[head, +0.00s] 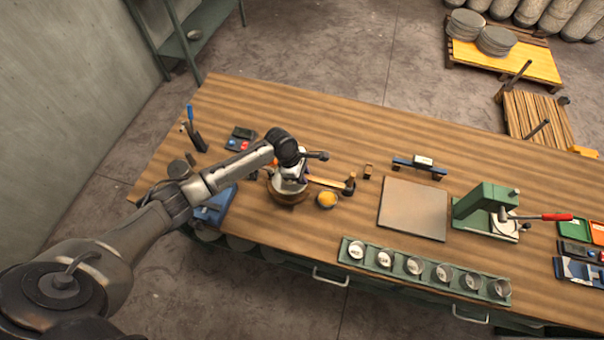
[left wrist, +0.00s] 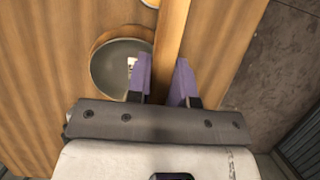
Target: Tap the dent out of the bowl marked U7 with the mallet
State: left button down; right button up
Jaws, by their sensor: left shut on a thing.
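My left gripper (head: 296,179) is shut on the wooden handle of the mallet (head: 350,184). In the left wrist view the handle (left wrist: 173,40) runs between the two purple fingers (left wrist: 165,82). The mallet's dark head points right in the head view. A grey bowl (left wrist: 108,66) sits in a round brown wooden holder (head: 287,198), under and beside the gripper. A small pale label shows inside the bowl, too small to read. No dent can be made out. The gripper partly hides the bowl in the head view. My right gripper is not in view.
A small yellow-filled dish (head: 327,200) stands right of the bowl. A green rack (head: 425,272) with several round pieces lies along the front edge. A flat grey plate (head: 413,209) and a green press (head: 485,208) stand to the right. The table's back middle is clear.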

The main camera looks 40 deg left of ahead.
aim_at(302, 189)
pick_arm(q)
notch_tip(302, 189, down, 6)
jog(key=shift+f+b, duration=0.2)
jog(key=shift+b, duration=0.95)
jog(key=shift+r, duration=0.2)
jog(key=shift+r+p, duration=0.2)
jog(key=shift+p, duration=0.15)
notch_tip(302, 189, up, 5)
jog(key=p, duration=0.6)
jog(key=shift+f, duration=0.25)
